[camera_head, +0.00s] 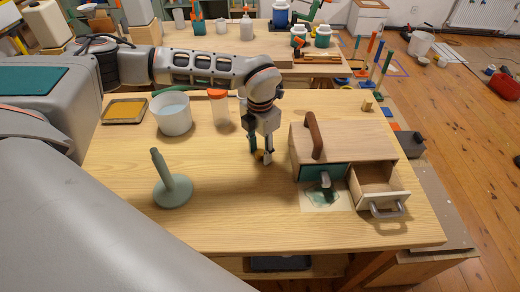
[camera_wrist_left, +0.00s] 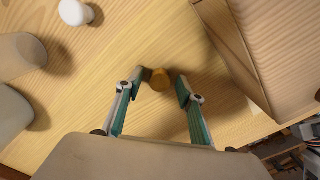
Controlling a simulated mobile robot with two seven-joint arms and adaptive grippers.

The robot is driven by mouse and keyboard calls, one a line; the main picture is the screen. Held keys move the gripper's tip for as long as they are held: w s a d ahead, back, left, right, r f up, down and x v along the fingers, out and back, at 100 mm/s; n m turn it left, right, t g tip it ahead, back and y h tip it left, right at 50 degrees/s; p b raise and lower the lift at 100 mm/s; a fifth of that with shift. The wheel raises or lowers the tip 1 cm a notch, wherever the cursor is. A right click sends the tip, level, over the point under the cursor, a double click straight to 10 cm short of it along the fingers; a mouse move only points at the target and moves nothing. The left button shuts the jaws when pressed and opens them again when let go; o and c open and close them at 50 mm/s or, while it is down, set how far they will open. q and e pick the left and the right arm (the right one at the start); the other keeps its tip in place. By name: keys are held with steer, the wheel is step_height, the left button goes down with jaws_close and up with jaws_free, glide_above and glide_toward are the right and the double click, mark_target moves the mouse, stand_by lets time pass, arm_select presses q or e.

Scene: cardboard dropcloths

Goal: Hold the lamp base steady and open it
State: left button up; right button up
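The grey-green lamp base (camera_head: 173,190), a round foot with a thin upright stem, stands on the left part of the table, apart from my grippers. My left gripper (camera_head: 264,156) points down over the middle of the table, left of the wooden box. In the left wrist view its fingers (camera_wrist_left: 160,77) are open. My right gripper is not in view.
A wooden box (camera_head: 375,141) with a brown handle and a pulled-out drawer (camera_head: 378,190) stands at the right. A white tub (camera_head: 172,115), an orange-lidded jar (camera_head: 219,110) and a yellow tray (camera_head: 125,111) stand behind the lamp base. The front middle of the table is clear.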

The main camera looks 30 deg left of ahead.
mark_target(260, 153)
arm_select(q)
step_height(260, 153, up, 12)
steer(key=shift+r+p, duration=0.15)
steer(key=shift+p, duration=0.15)
stand_by(0.4)
